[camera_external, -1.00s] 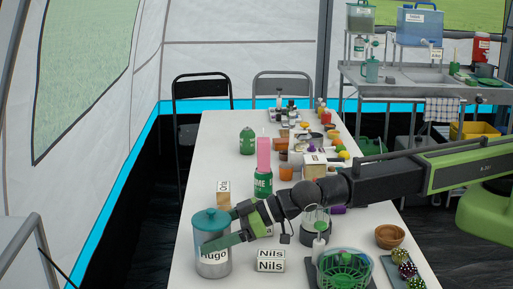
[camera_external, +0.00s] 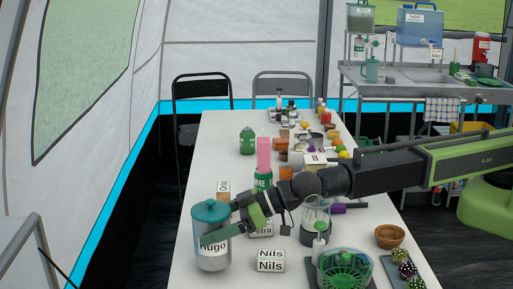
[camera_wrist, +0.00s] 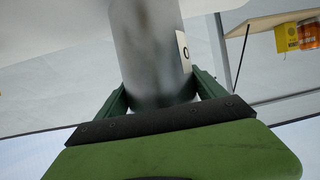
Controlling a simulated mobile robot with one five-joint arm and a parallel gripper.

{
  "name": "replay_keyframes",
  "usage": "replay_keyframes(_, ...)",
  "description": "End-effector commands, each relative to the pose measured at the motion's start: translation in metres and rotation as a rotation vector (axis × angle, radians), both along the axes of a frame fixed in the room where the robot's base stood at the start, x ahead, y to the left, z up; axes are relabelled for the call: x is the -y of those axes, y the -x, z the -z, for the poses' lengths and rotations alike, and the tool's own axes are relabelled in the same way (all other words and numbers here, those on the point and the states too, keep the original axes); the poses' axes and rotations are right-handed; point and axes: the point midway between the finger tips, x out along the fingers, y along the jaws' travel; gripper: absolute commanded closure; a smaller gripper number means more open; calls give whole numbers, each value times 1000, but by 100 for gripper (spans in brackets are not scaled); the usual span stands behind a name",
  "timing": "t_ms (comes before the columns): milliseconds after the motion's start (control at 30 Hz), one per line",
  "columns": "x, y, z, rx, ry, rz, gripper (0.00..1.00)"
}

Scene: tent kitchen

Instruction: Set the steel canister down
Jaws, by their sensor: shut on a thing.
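The steel canister (camera_external: 213,256) stands upright at the near left of the white table in the external view. It has a teal lid and a white label reading "Hugo". My gripper (camera_external: 222,232) is shut on it from the right, with green fingers around its body. In the wrist view the canister (camera_wrist: 145,50) fills the top middle, between the green fingers of my gripper (camera_wrist: 160,85), and a bit of its label shows. The canister appears slightly raised above the tabletop (camera_external: 185,277); its base contact is hard to tell.
A "Nils" box (camera_external: 270,261) lies right of the canister. A green basket (camera_external: 345,272) and wooden bowl (camera_external: 390,236) stand to the right. The table's left edge is close to the canister.

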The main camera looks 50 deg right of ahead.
Motion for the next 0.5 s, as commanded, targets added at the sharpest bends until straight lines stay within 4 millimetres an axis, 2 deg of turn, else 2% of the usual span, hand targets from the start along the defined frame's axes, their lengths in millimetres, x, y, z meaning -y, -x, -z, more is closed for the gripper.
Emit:
replay_keyframes(33, 0, 0, -17, 1, -1, 0, 93)
replay_keyframes(100, 2, -1, -29, 1, -1, 0, 93)
replay_keyframes(500, 85, -39, -77, 0, -1, 3, 93)
